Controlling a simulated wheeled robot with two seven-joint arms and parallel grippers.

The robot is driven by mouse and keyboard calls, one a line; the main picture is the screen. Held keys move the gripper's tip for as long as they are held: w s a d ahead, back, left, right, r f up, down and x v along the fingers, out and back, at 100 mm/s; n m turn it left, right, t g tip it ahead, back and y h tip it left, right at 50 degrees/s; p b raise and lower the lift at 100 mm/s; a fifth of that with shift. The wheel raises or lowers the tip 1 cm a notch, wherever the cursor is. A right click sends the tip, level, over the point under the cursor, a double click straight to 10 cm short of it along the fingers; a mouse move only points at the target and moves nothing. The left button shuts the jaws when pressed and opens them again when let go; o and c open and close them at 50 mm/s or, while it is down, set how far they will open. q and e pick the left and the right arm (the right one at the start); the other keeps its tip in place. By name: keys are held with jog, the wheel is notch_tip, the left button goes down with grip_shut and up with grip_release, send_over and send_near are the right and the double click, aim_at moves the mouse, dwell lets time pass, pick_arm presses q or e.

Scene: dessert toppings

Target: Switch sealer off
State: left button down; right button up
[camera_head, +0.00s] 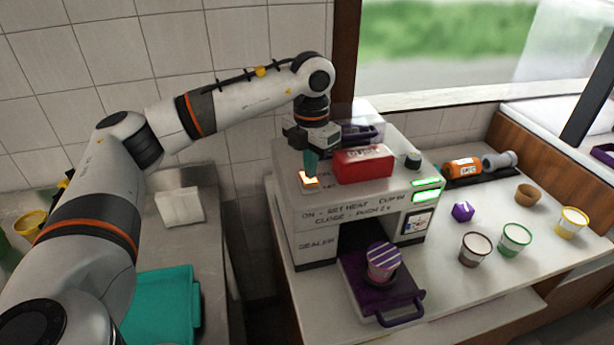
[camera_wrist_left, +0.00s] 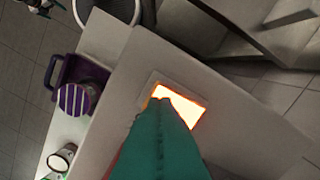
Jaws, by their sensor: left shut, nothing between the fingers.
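A purple-striped cup (camera_head: 382,262) sits in the purple drawer (camera_head: 392,302) pulled out at the front. My right gripper is not in view.
A red block (camera_head: 363,164) and a dark knob (camera_head: 413,160) are on the sealer's top, right of the switch. Green displays (camera_head: 427,190) are lit. Several cups, including a green-rimmed one (camera_head: 514,240), stand on the right counter. A teal tray (camera_head: 165,305) lies at left.

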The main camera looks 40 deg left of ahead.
aim_at(311, 181)
pick_arm(q)
jog(key=shift+f+b, duration=0.55)
jog(key=shift+f, duration=0.2)
dwell(0.3)
jog(key=shift+r+p, duration=0.65)
jog(key=shift+r, duration=0.15)
jog(key=shift+r+p, duration=1.85)
jog(key=shift+r, duration=0.95)
jog(key=shift+f, duration=0.1)
